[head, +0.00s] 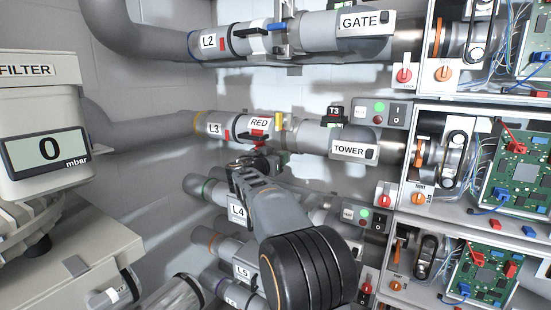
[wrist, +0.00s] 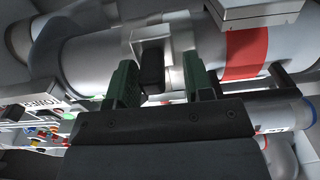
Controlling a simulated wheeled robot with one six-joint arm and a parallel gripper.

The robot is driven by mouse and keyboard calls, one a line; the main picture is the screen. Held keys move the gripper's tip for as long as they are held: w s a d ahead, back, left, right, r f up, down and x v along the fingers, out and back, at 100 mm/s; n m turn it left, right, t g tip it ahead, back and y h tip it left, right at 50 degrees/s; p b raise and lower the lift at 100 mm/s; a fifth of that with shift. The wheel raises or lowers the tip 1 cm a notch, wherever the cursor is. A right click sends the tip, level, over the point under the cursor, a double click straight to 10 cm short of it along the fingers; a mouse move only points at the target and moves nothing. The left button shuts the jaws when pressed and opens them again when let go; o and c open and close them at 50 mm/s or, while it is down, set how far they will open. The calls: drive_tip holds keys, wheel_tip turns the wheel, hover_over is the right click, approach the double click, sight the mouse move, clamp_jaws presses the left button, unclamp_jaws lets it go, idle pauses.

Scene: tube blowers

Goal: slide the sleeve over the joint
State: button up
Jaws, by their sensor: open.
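The L3 line (head: 222,128) runs across the middle of the head view. Its grey sleeve, labelled RED (head: 259,123), carries a dark handle (head: 254,137). My gripper (head: 258,155) is just below the RED section, partly hidden by my wrist. In the wrist view, its two green fingers (wrist: 161,82) are apart, with a dark block (wrist: 152,70) on the pipe between them. I cannot tell whether they touch it. A red band (wrist: 247,54) shows right of them.
The L2 line (head: 215,43) with the GATE pipe runs above. The L4 line (head: 215,192) and L5 line lie below, close to my arm. Open cabinets with circuit boards (head: 520,175) stand at right. A filter unit (head: 45,120) reading 0 mbar stands at left.

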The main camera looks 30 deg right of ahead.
drive_tip(key=b+v, duration=0.4)
drive_tip(key=v, duration=1)
drive_tip(key=s+a+f+n+g+y, duration=0.2)
drive_tip(key=s+f+n+y, duration=0.15)
drive_tip(key=f+n, duration=0.4)
drive_tip(key=s+a+f+n+g+y, duration=0.1)
drive_tip(key=s+a+f+n+y, duration=0.25)
drive_tip(key=f, duration=0.75)
drive_tip(key=s+a+f+y+p, duration=0.1)
drive_tip(key=s+a+y, duration=0.1)
drive_tip(key=s, duration=0.3)
drive_tip(key=s+a+f+n+g+y+p, duration=0.1)
drive_tip(key=s+a+f+y+p, duration=0.1)
drive_tip(key=s+y, duration=0.2)
drive_tip(key=s+a+f+y+p, duration=0.2)
drive_tip(key=s, duration=0.5)
drive_tip(key=shift+g+y, duration=0.4)
